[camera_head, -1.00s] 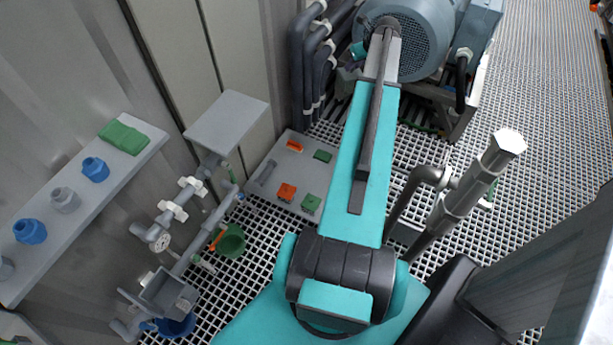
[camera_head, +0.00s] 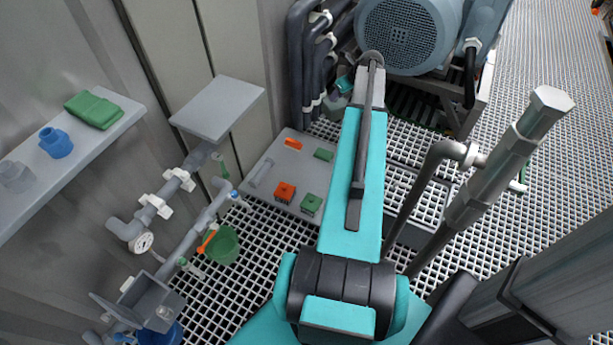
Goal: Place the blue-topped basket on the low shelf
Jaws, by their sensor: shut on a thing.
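My teal arm reaches up the picture, and its far joint is near the blue motor. My gripper's fingers are hidden behind the arm. A small teal part, probably of my wrist, shows just left of the arm's far end, with a grey-green piece below it that I cannot make out. I cannot pick out the blue-topped basket. A low grey shelf (camera_head: 268,204) lies just above the floor grating, left of my arm. It carries small orange and green items and a grey bar. My arm's far end is beyond it and to its right.
A wall shelf (camera_head: 105,133) at left holds a green block (camera_head: 93,109) and a blue fitting (camera_head: 56,142). A grey plate (camera_head: 218,106), pipework with a gauge (camera_head: 141,242) and a green bucket (camera_head: 222,244) stand left. Dark pipes (camera_head: 304,60) and a motor (camera_head: 408,35) are behind.

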